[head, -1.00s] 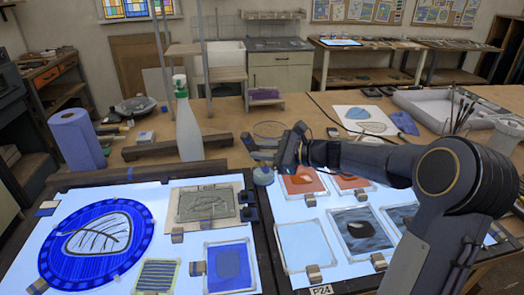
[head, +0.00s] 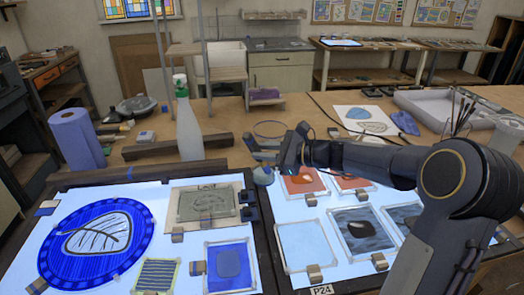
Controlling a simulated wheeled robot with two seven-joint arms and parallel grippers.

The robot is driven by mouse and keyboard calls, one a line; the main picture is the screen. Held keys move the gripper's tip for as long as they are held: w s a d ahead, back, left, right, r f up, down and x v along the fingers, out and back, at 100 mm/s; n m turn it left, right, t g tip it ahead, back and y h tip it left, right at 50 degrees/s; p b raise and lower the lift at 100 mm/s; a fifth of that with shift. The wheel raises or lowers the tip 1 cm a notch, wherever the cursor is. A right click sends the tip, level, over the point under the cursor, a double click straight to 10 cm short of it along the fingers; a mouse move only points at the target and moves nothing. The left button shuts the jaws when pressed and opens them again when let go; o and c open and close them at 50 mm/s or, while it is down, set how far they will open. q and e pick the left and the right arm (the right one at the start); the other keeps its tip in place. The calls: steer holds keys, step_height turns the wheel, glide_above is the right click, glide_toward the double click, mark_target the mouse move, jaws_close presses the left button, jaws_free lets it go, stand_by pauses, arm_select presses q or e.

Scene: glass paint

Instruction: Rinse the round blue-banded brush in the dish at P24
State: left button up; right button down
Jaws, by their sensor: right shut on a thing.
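My right gripper (head: 264,154) comes in from the right and points left above the gap between the two light panels. It is shut on what looks like the round brush (head: 263,177), whose rounded blue-grey part shows just below the fingers. The rest of the brush is hidden or too small to make out. The P24 label (head: 321,290) is on the front edge of the right light panel (head: 345,275). I cannot make out a rinsing dish for certain; a thin round rim (head: 270,129) shows behind the gripper. My left gripper is not in view.
A blue paper roll (head: 76,140) is at far left. Painted glass panes, including a round blue one (head: 60,225), lie on the panels. A tray (head: 425,100) and a brush pot are at right.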

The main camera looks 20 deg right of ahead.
mark_target(254, 140)
steer(key=shift+w+a, duration=0.15)
steer(key=shift+w, duration=0.55)
steer(key=shift+s, duration=0.4)
stand_by(1.3)
steer(key=shift+r, duration=0.1)
steer(key=shift+s+a+r+p, duration=0.1)
steer(key=shift+a+r+p, duration=0.2)
steer(key=shift+r, duration=0.3)
steer(key=shift+s+a+r+p, duration=0.1)
steer(key=shift+a+r+p, duration=0.1)
steer(key=shift+r+p, duration=0.3)
steer(key=shift+a+r+p, duration=0.25)
steer(key=shift+r, duration=0.4)
steer(key=shift+r+p, duration=1.8)
steer(key=shift+r, duration=0.4)
